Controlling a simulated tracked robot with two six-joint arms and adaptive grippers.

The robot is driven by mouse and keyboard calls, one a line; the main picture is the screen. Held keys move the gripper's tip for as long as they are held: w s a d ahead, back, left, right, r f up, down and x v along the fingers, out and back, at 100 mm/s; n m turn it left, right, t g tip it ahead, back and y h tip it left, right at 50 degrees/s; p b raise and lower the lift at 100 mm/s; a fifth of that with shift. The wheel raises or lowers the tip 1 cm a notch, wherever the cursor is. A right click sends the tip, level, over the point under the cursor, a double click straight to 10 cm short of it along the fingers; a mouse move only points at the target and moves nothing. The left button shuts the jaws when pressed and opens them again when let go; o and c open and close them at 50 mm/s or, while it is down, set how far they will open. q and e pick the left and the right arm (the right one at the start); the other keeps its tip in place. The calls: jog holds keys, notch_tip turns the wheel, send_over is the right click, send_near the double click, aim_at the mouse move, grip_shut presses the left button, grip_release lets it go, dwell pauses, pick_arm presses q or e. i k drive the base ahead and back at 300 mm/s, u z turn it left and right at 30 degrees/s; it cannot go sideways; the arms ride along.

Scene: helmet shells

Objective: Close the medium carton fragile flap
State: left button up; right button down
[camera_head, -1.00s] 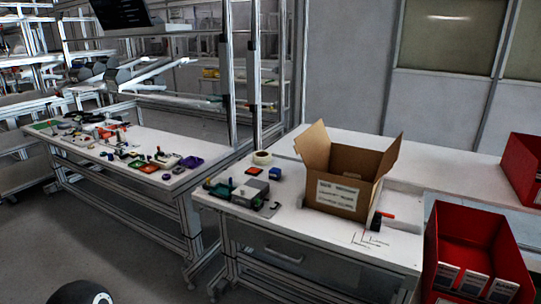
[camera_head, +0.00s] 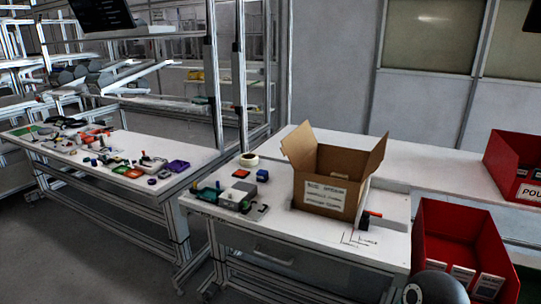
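The open cardboard carton (camera_head: 330,193) stands upright on the white table, with a printed label on its front face. Its left flap (camera_head: 300,146) stands up and leans outward to the left. Its right flap (camera_head: 376,155) stands up and leans outward to the right. I cannot tell from the print which flap is the fragile one. Neither gripper shows. A dark rounded part of mine is at the bottom right edge.
Red bins (camera_head: 458,240) stand right of the carton, one lower and one farther back. A tape roll (camera_head: 249,160), a blue box (camera_head: 262,175) and a grey device (camera_head: 237,194) lie left of it. A second table (camera_head: 120,185) with small parts stands farther left.

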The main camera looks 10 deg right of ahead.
aim_at(299, 143)
jog(key=i, duration=0.9)
